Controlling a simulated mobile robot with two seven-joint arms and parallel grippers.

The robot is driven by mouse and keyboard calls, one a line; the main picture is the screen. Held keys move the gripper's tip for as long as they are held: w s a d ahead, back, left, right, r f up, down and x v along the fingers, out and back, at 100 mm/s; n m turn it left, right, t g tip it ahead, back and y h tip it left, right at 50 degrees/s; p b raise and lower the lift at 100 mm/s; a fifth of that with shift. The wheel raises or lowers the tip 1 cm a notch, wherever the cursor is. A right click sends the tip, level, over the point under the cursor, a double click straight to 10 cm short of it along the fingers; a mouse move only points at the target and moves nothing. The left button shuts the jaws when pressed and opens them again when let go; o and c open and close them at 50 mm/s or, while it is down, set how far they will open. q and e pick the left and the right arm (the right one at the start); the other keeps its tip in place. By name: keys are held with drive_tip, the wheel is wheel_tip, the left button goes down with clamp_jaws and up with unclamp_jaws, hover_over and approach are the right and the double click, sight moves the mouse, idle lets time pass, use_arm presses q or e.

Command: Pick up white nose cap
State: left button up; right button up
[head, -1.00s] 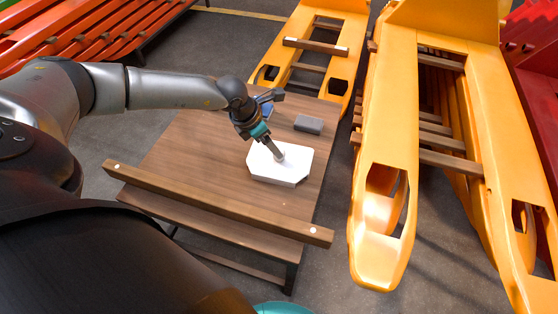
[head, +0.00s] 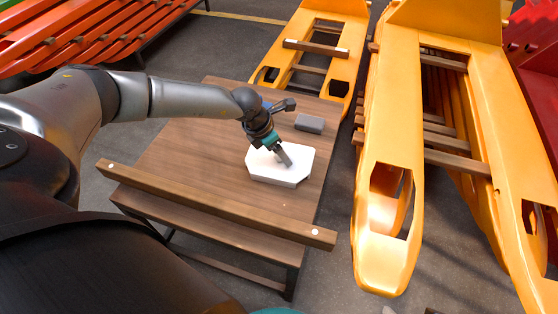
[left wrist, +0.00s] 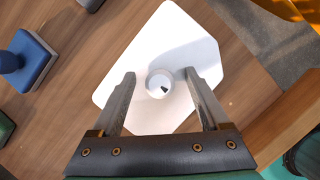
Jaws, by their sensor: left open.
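The white nose cap (left wrist: 159,84) is a small round white piece with a dark spot in its middle. It is on a white angular plate (left wrist: 140,45) on the wooden table. In the left wrist view it lies between the fingers of my open left gripper (left wrist: 159,77), and no firm grip shows. In the head view my left gripper (head: 285,160) reaches down over the white plate (head: 265,172); the cap cannot be made out there. Teal and grey parts at the bottom edge of the head view may belong to my right arm; its jaw state is unclear.
A grey block (head: 309,123) lies behind the plate. A blue piece with a knob (left wrist: 30,60) stands left in the wrist view. A wooden beam (head: 210,203) runs along the table's near edge. Yellow metal frames (head: 388,130) stand to the right.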

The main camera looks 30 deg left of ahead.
use_arm(q)
drive_tip(key=shift+c, duration=0.3)
clamp_jaws()
idle(0.4)
